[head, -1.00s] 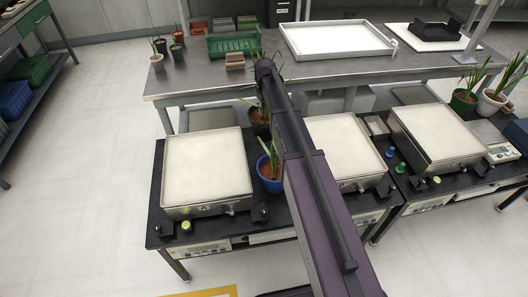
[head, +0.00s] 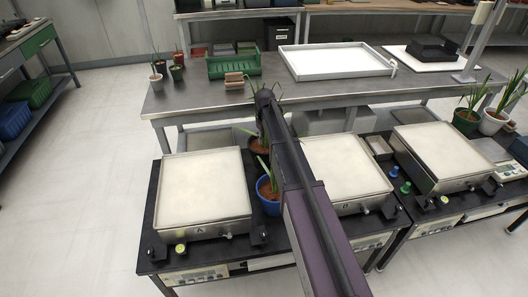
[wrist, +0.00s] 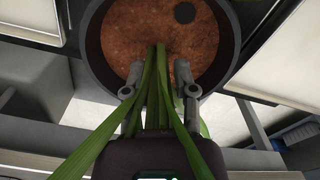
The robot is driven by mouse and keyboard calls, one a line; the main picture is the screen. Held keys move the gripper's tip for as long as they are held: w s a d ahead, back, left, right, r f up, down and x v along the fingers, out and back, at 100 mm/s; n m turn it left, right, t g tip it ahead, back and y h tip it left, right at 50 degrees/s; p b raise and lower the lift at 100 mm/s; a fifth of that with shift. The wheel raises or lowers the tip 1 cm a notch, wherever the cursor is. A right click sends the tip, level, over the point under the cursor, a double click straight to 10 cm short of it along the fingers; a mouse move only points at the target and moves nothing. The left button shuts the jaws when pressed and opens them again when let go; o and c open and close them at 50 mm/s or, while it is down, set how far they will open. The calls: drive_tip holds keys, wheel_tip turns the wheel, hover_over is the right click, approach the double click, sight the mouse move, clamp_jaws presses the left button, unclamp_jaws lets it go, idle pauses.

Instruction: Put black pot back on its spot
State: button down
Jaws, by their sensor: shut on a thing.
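The black pot (wrist: 89,48) fills the top of the wrist view, with brown soil and a small dark disc on the soil. Long green leaves pass between and beside the fingers. In the head view the black pot (head: 259,145) is at the bench's far edge between two pale-topped plates, partly hidden by my arm. I cannot tell whether its base touches the bench. My gripper (head: 263,98) is mostly hidden there by my arm.
A blue pot (head: 267,192) with a plant stands just nearer, between the left plate (head: 204,190) and the middle plate (head: 345,170). Behind is a steel table (head: 200,98) with a white tray (head: 335,62), a green crate (head: 233,66) and small potted plants.

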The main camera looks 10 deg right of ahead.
sight(264, 147)
drive_tip(key=shift+f, duration=0.4)
drive_tip(key=shift+f+b, duration=0.1)
drive_tip(key=shift+b, duration=0.2)
drive_tip(key=shift+f+b, duration=1.8)
drive_tip(key=shift+f, duration=0.15)
drive_tip(key=shift+c, duration=2)
unclamp_jaws()
drive_tip(key=shift+r, duration=0.25)
wheel_tip(264, 147, up, 12)
drive_tip(key=p, duration=1.2)
